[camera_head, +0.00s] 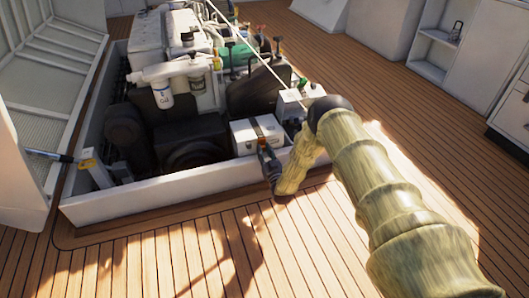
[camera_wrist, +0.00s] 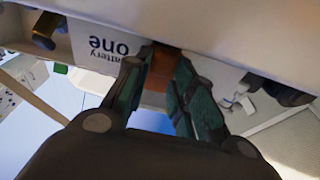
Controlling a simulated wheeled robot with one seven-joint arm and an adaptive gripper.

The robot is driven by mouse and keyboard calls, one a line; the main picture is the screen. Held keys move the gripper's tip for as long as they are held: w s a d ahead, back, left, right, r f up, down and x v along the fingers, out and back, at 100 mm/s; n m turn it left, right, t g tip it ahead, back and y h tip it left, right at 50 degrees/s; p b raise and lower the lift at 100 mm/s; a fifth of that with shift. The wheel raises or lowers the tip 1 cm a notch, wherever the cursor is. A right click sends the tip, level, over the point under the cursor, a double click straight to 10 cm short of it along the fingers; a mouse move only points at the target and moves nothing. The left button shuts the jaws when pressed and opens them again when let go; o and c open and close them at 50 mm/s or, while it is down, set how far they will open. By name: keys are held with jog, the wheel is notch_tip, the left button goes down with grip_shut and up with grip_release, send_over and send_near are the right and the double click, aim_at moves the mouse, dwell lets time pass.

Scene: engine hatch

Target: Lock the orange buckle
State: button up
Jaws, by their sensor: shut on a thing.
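The orange buckle (camera_wrist: 162,68) shows as a brown-orange piece between my fingertips in the wrist view. My gripper (camera_wrist: 160,78) is shut on it, with one dark green finger on each side. The white battery box (camera_head: 243,134) has a dark strap (camera_head: 257,128) over its top. Its face (camera_wrist: 105,46) reads "battery one" upside down in the wrist view. In the head view my gripper (camera_head: 268,160) is at the front side of this box, by the hatch edge.
The white hatch frame (camera_head: 150,192) surrounds the engine (camera_head: 200,75) and runs close under my gripper. A raised hatch lid (camera_head: 45,70) stands at the left. A thin pale line (camera_head: 245,45) crosses above the engine. The wooden deck (camera_head: 330,235) in front is clear.

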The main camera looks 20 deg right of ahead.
jog(key=o, duration=1)
jog(key=shift+w+r, duration=0.1)
jog(key=shift+w, duration=0.05)
jog(key=s, duration=0.4)
jog(key=s+f, duration=0.1)
jog(key=s, duration=0.3)
jog(key=s+f, duration=0.1)
jog(key=s, duration=0.3)
jog(key=shift+d+f, duration=0.1)
jog(key=shift+f, duration=0.05)
